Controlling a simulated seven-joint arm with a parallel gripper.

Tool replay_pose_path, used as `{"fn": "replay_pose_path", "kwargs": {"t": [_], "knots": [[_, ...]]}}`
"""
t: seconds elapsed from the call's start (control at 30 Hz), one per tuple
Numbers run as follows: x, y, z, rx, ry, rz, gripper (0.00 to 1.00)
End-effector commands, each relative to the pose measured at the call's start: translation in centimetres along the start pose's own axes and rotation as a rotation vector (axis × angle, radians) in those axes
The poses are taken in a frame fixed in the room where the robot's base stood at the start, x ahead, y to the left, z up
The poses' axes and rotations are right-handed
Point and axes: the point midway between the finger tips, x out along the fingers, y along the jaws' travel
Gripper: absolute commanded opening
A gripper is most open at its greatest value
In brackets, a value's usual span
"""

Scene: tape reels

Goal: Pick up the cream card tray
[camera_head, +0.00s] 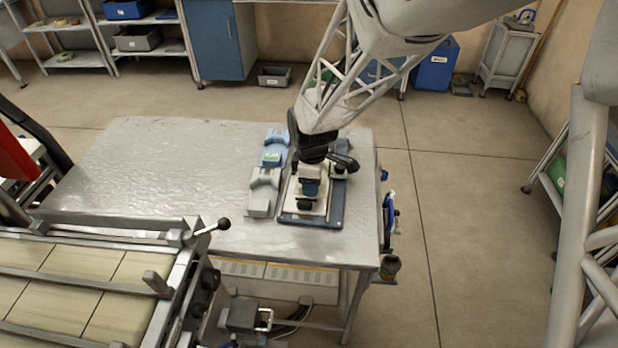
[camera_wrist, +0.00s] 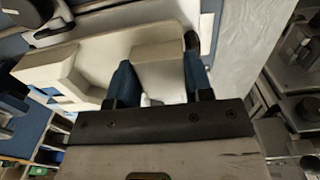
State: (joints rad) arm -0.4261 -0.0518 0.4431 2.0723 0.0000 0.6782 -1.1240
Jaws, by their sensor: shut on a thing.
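The cream card tray (camera_wrist: 95,52) fills the upper left and middle of the wrist view, with a raised block at its left end. My gripper (camera_wrist: 158,68) has its two blue fingers on either side of a cream part of it, shut on the tray. In the head view my gripper (camera_head: 310,190) is over the right part of the table, and the tray (camera_head: 293,199) shows as a pale shape beside and under it. My wrist and fingers hide much of it. I cannot tell whether the tray is clear of the surface under it.
A blue board (camera_head: 332,217) lies under my gripper on the grey metal table (camera_head: 170,160). To its left stand a grey holder (camera_head: 262,192) and a blue holder (camera_head: 274,146). The table's left half is clear.

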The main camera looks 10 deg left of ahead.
Motion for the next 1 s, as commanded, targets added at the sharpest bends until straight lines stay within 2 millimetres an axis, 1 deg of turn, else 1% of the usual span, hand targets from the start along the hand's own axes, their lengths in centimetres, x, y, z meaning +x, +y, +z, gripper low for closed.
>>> {"fn": "replay_pose_path", "kwargs": {"t": [0.2,0.6,0.8,1.0], "knots": [[-0.4,-3.2,1.5,0.000,0.000,0.001,0.18],[-0.9,-8.7,4.0,0.000,0.000,0.001,0.18],[-1.1,-10.7,4.9,0.000,0.000,0.001,0.18],[-1.2,-11.8,5.4,0.000,0.000,0.000,0.18]]}}
